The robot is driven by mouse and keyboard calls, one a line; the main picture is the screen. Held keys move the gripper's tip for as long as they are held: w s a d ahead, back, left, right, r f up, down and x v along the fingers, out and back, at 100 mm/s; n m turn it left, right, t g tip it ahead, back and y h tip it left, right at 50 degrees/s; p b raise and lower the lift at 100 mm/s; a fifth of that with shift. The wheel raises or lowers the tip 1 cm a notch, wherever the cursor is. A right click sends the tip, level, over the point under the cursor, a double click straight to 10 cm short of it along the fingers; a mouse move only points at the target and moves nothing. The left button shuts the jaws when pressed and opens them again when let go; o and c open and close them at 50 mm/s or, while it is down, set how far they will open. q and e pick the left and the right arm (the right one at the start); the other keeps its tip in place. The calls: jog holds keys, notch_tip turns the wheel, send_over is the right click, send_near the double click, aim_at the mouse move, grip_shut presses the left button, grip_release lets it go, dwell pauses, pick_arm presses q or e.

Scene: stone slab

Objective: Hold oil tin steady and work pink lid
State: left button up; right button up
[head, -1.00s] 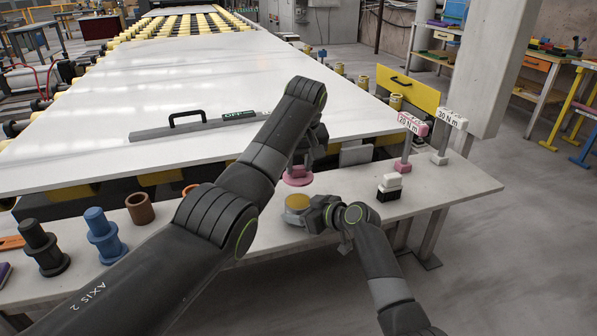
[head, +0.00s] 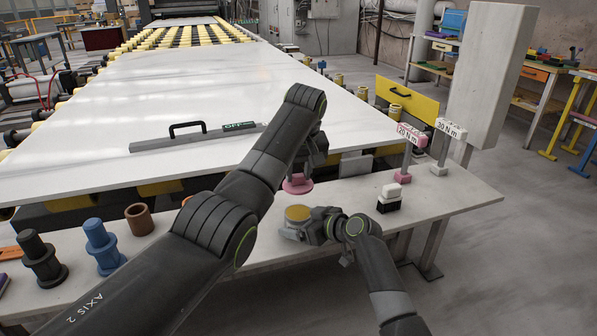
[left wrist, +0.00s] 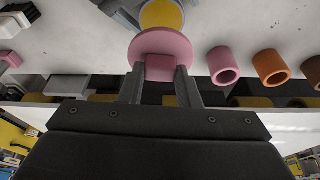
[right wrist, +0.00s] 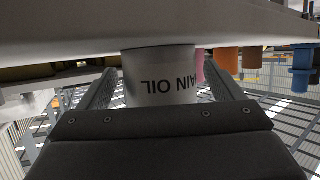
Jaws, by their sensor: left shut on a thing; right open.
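The oil tin (head: 297,213) stands on the near ledge, its top showing yellow. In the right wrist view the white tin (right wrist: 150,85) shows upside-down lettering ending in "AIN OIL". My right gripper (head: 293,229) is open, with a finger on each side of the tin and gaps visible. The pink lid (head: 297,186) is just behind the tin, apart from its top. My left gripper (head: 303,173) is shut on the lid's knob; the left wrist view shows the lid's round flange (left wrist: 150,42) beyond the fingers, partly in front of the yellow tin top.
A black-and-white block (head: 389,199) and "20 N m" (head: 411,134) and "30 N m" (head: 450,128) signs stand to the right. Dark (head: 41,260), blue (head: 103,246) and brown (head: 139,218) pieces stand left. The stone slab (head: 180,85) lies behind.

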jog(key=v, duration=1.1)
jog(key=shift+s+d, duration=0.25)
jog(key=shift+s, duration=0.05)
jog(key=shift+r, duration=0.1)
